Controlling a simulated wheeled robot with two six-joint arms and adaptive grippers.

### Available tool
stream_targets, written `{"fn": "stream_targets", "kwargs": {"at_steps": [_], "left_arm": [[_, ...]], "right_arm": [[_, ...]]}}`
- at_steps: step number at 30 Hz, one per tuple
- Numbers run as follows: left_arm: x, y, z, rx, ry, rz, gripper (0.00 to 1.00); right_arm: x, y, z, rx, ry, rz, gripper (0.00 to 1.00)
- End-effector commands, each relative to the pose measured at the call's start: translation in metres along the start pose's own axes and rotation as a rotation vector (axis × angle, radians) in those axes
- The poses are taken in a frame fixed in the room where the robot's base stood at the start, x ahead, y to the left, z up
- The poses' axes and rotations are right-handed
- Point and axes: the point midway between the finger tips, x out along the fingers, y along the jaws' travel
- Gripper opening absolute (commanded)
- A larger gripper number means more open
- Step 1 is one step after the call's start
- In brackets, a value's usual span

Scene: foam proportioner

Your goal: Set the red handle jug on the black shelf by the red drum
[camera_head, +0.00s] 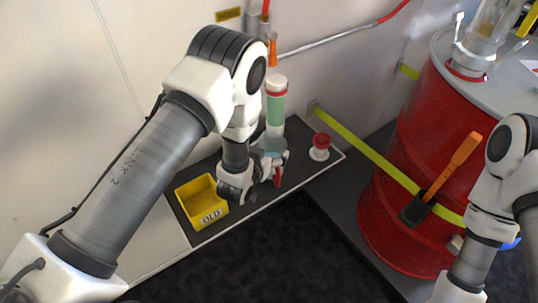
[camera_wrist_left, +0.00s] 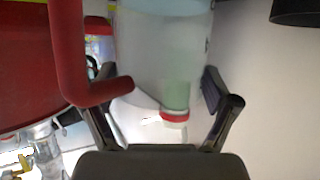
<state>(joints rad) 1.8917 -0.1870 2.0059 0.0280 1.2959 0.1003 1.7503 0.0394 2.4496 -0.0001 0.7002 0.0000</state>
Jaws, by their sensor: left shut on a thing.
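My left gripper (camera_head: 262,182) is low over the black shelf (camera_head: 322,175) on the wall. It is shut on the red handle jug, whose red handle (camera_head: 277,177) shows beside the fingers in the head view; the gripper hides much of the jug. In the left wrist view the clear, pale jug body (camera_wrist_left: 150,45) is between the two fingers (camera_wrist_left: 160,95), with its red handle (camera_wrist_left: 72,50) at the left. I cannot tell whether the jug touches the shelf. The red drum (camera_head: 390,210) stands at the right. My right gripper is out of view.
A yellow bin marked OLD (camera_head: 187,197) sits left of my gripper. A green cylinder with a white top (camera_head: 276,108) stands behind it. A yellow-green strap (camera_head: 355,147) and an orange handle (camera_head: 458,160) are by the drum.

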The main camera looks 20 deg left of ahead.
Motion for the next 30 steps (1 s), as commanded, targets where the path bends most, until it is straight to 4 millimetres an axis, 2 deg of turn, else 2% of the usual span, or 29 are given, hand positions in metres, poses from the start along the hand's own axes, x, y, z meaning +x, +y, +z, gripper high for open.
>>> {"fn": "stream_targets", "kwargs": {"at_steps": [2,12,13,14,26,30], "left_arm": [[0.004,0.0,0.009,0.0,0.002,0.0,0.18],[0.006,0.0,0.013,0.001,0.003,0.0,0.18],[0.005,0.0,0.013,0.001,0.001,0.0,0.95],[0.005,0.0,0.013,0.001,0.001,0.0,1.0],[0.002,0.0,0.009,0.001,0.001,0.0,1.0],[-0.02,0.0,0.011,0.001,-0.003,0.0,1.0]], "right_arm": [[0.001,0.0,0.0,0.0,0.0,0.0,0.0],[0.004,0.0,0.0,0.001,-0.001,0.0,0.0],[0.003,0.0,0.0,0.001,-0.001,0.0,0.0],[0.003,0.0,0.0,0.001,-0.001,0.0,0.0],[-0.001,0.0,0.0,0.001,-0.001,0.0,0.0],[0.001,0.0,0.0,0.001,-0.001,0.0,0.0]]}}
